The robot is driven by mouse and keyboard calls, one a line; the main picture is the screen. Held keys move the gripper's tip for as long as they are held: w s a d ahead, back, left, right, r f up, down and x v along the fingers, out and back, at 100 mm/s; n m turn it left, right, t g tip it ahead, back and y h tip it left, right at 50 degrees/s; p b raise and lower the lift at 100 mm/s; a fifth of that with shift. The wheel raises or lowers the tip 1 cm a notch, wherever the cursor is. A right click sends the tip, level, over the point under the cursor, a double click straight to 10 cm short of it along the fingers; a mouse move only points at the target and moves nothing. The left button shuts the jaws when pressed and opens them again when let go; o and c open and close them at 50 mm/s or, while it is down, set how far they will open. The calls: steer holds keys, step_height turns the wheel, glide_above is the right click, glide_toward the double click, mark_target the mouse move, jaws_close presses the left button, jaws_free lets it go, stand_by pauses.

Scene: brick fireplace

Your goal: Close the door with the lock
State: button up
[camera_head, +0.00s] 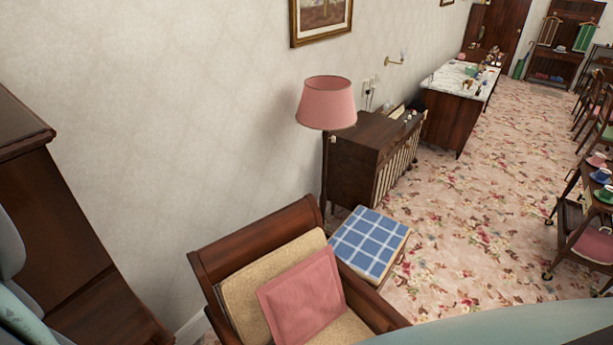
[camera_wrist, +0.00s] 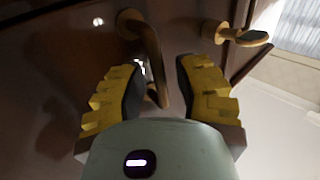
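In the wrist view, a dark brown glossy surface (camera_wrist: 50,60), which looks like the door, fills the left and middle. A curved brass-brown handle (camera_wrist: 148,45) stands out from it, and its bent end reaches down between my fingers. My gripper (camera_wrist: 160,78) has yellow padded fingers, open on either side of the handle, with gaps visible. A second metal fitting (camera_wrist: 240,36) with a rounded end sits at upper right near the dark edge. I cannot tell which fitting is the lock. My gripper and this handle do not show in the head view.
In the head view, an armchair (camera_head: 240,245) with a pink cushion (camera_head: 301,294), a blue checked stool (camera_head: 370,240) and a pink lamp (camera_head: 327,103) stand nearby. Dark wooden furniture (camera_head: 60,220) is at left. A cart (camera_head: 562,212) is at right. Patterned carpet (camera_head: 470,220) is clear between.

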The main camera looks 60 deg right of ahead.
jaws_close()
steer(key=shift+w, duration=0.1)
steer(key=w, duration=0.1)
steer(key=w+h+b, duration=0.1)
steer(key=w+m+t, duration=0.1)
steer(key=shift+w+a+h+b, duration=0.1)
steer(key=shift+a+h+b, duration=0.2)
steer(key=shift+a+b, duration=0.05)
steer(key=shift+c, duration=2.2)
jaws_free()
steer(key=shift+d, duration=0.1)
steer(key=shift+o, duration=0.7)
steer(key=shift+d, duration=0.1)
steer(key=o, duration=0.5)
